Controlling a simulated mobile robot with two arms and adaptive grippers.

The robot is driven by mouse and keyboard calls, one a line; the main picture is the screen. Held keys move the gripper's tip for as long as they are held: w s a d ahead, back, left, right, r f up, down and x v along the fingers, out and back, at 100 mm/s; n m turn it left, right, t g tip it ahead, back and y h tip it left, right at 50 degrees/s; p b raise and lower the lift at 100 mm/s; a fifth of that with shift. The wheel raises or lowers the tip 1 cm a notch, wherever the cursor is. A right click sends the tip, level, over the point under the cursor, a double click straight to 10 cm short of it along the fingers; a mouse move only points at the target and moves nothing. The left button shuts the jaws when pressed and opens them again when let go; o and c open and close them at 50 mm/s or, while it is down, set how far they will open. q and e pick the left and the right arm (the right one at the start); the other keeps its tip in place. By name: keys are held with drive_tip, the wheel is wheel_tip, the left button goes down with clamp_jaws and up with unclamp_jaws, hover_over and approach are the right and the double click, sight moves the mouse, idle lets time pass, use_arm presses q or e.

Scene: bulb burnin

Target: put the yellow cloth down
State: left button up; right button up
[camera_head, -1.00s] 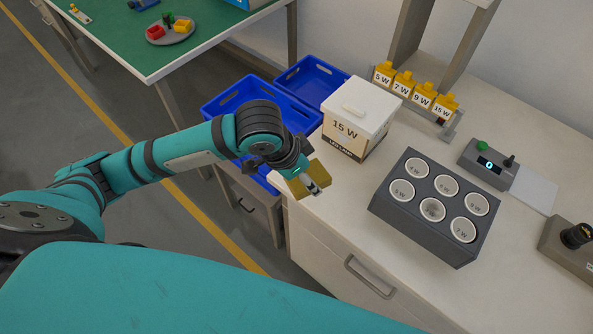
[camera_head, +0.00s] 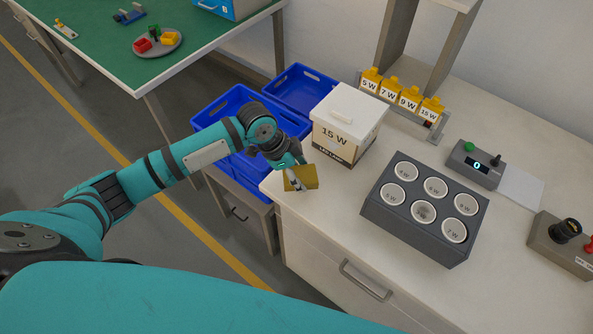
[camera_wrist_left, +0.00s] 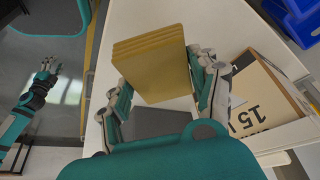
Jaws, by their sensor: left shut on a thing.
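The folded yellow cloth (camera_head: 304,177) is held at the front-left edge of the white workbench in the head view. In the left wrist view the cloth (camera_wrist_left: 152,62) shows as a stack of flat layers between two fingers. My left gripper (camera_head: 294,177) is shut on the cloth, left of the white 15 W box (camera_head: 343,131). In the left wrist view my left gripper (camera_wrist_left: 165,90) has a finger on each side of it. I cannot tell whether the cloth touches the bench top.
A dark holder with several labelled cups (camera_head: 424,211) stands right of the cloth. Blue bins (camera_head: 236,101) are behind and left of the bench. A yellow-tagged rack (camera_head: 401,101) and a control box (camera_head: 474,165) stand farther back. Bare bench top (camera_head: 325,215) lies right of the gripper.

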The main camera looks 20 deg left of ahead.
sight(297, 174)
use_arm(q)
drive_tip(key=shift+w+a+f, duration=0.1)
drive_tip(key=shift+w+a, duration=0.15)
drive_tip(key=shift+w, duration=0.2)
drive_tip(key=shift+w+a, duration=0.2)
drive_tip(key=shift+w, duration=0.25)
drive_tip(key=shift+f+p, duration=0.55)
drive_tip(key=shift+f, duration=1.25)
drive_tip(key=shift+f, duration=0.1)
drive_tip(key=o, duration=1)
drive_tip(key=b+v, duration=0.1)
drive_tip(key=v, duration=1.1)
